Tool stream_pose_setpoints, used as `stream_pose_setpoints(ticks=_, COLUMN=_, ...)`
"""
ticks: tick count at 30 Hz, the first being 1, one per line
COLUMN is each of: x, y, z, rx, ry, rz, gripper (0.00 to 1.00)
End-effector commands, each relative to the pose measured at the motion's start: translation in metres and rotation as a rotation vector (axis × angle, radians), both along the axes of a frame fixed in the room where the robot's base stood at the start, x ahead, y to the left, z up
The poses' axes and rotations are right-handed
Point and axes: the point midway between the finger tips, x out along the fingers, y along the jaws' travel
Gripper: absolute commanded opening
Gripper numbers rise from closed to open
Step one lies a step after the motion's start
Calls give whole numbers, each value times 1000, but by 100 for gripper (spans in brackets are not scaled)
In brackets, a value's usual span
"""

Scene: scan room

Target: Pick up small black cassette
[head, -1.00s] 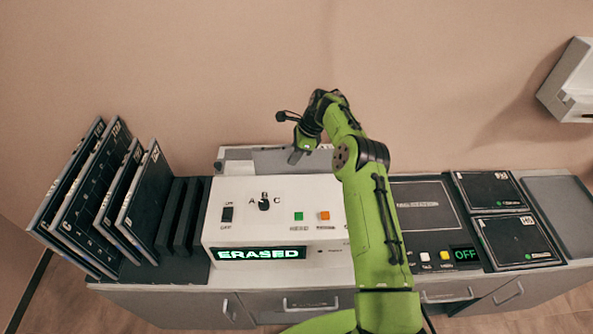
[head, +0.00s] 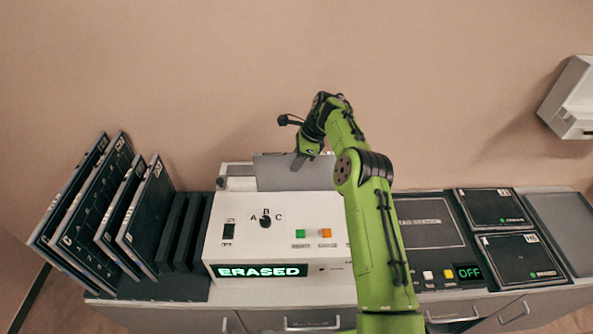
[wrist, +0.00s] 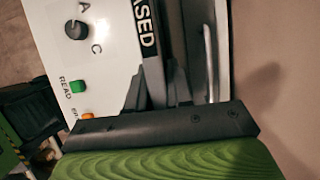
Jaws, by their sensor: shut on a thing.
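My gripper (head: 302,160) is at the back of the white reader machine, shut on the upper edge of a flat dark grey cassette (head: 278,172). The cassette stands upright behind the machine's top panel; its lower edge is hidden. In the wrist view my gripper's dark fingers (wrist: 165,85) reach up the picture beside a black strip with white letters ending in "ASED" (wrist: 146,35). I cannot tell from that view how much of the cassette is between the fingers.
The white machine (head: 240,240) shows ERASED in green. Several cassettes (head: 95,205) lean in the rack at left, beside empty-looking black slots (head: 190,235). Flat cassettes (head: 520,255) lie at right beside a panel reading OFF (head: 468,272). A wall box (head: 570,100) hangs upper right.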

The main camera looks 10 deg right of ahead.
Motion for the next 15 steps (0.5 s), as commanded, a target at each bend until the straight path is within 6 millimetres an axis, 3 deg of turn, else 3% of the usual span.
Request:
stream_pose_setpoints(ticks=9, x=1, y=1, z=84, rx=1, ry=-6, rz=0, gripper=0)
stream_pose_setpoints(ticks=15, x=1, y=0, z=123, rx=1, ry=-3, rz=0, gripper=0)
